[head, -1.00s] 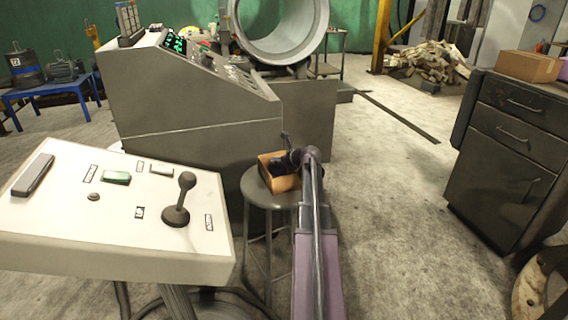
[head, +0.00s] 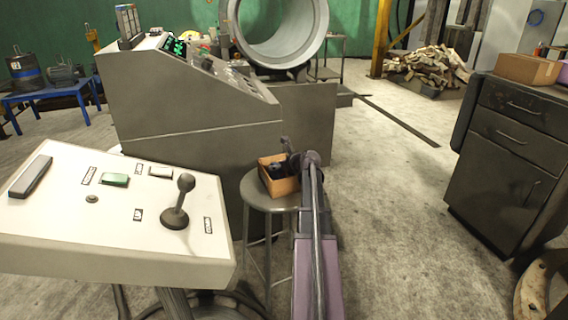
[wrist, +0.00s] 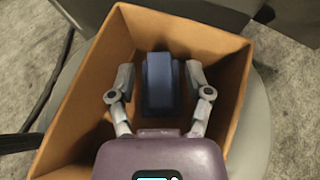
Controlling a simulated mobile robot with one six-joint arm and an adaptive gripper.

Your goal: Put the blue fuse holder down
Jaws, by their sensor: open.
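The blue fuse holder (wrist: 162,85) stands inside an open orange-brown box (wrist: 85,95), close to its far wall in the wrist view. My gripper (wrist: 160,72) is open, with one finger on each side of the holder. A gap shows on the left; on the right the finger is close to it, and I cannot tell whether they touch. In the head view the box (head: 287,187) sits on a round grey stool (head: 256,197). My gripper is at the box there, its fingers hard to make out.
A white control desk (head: 120,235) with a black lever (head: 178,205) stands at the left front. A large grey console (head: 190,110) is behind the stool. A dark drawer cabinet (head: 515,140) stands at the right, with open floor (head: 390,200) between.

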